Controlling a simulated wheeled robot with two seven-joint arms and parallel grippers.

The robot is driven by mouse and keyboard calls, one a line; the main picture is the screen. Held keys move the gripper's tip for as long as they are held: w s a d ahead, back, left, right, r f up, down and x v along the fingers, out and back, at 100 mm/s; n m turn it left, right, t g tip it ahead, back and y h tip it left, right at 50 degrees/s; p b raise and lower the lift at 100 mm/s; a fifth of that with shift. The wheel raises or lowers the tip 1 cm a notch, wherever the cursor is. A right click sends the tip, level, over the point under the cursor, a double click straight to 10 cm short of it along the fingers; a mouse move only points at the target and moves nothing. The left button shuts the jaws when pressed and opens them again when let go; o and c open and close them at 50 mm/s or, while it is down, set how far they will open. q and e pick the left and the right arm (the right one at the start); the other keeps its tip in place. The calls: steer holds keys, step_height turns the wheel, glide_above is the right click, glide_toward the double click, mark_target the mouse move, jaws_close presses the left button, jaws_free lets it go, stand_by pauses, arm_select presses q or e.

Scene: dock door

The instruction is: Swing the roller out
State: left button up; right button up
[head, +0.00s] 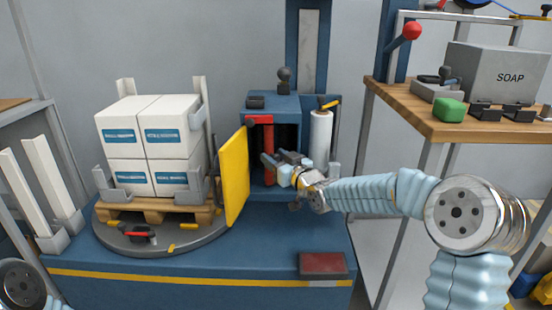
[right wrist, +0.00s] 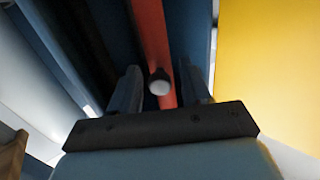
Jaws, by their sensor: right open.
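The red roller (head: 268,142) stands upright inside the open front of the blue cabinet (head: 271,106). It shows as a red bar in the right wrist view (right wrist: 150,30), with a dark, pale-ended knob (right wrist: 160,83) in front of it. My right gripper (head: 275,158) is open at the cabinet opening, in front of the roller's lower part. In the right wrist view its fingers (right wrist: 160,78) lie on either side of the knob and bar; I cannot tell whether they touch. My left gripper is out of view.
A yellow door (head: 235,177) stands open left of the opening. A white film roll (head: 320,138) stands upright at its right. Stacked white boxes (head: 150,145) sit on a pallet on the round turntable (head: 130,244). A wooden bench (head: 440,117) is at right.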

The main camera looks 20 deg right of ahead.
jaws_close()
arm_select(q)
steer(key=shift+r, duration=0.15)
arm_select(e)
steer(key=shift+r, duration=0.1)
